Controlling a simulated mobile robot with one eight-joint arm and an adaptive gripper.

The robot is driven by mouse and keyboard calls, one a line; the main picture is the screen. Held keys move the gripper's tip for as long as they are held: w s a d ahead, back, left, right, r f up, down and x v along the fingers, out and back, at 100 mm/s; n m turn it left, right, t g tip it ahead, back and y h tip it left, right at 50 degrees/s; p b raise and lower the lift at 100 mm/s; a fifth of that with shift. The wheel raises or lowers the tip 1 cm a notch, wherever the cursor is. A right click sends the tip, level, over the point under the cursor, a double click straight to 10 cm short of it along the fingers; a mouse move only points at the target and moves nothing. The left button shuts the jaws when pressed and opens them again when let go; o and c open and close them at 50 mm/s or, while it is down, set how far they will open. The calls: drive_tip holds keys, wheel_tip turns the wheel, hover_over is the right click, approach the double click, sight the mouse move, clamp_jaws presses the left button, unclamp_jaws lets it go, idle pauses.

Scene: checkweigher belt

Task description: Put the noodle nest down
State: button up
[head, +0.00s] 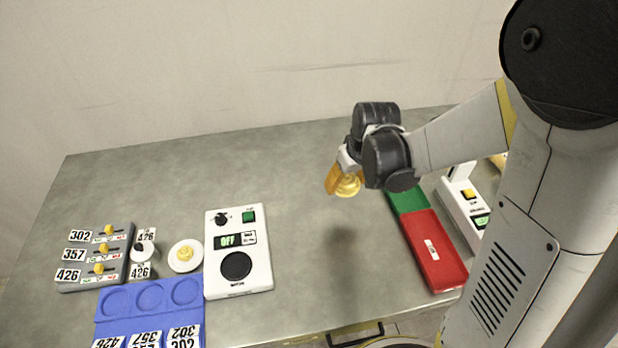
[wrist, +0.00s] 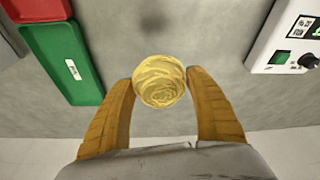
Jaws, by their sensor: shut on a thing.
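A yellow noodle nest (head: 347,187) is held in my gripper (head: 345,181) above the grey table. In the wrist view the nest (wrist: 159,82) sits between the tips of the two orange-brown fingers of my gripper (wrist: 160,88), which are shut on it. A dark shadow lies on the table below and apart from the nest. A second, similar yellow nest (head: 185,254) rests on a small white round dish (head: 174,264) at the left of the table.
A white control box (head: 262,275) with a dark round plate stands mid-table. A blue tray (head: 104,316) with round hollows and a grey slider panel (head: 122,247) are at left. Green (head: 411,201) and red (head: 427,256) trays lie right. The table's middle (head: 320,250) is clear.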

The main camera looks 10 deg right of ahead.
drive_tip(key=b, duration=0.3)
hover_over(306, 205)
drive_tip(key=f, duration=0.6)
drive_tip(key=shift+s+f, duration=0.35)
drive_tip(key=shift+f, duration=0.05)
wheel_tip(306, 205, down, 4)
drive_tip(key=shift+r+b, duration=0.1)
drive_tip(key=shift+b, duration=0.95)
drive_tip(key=o, duration=1.4)
drive_tip(key=shift+c, duration=0.2)
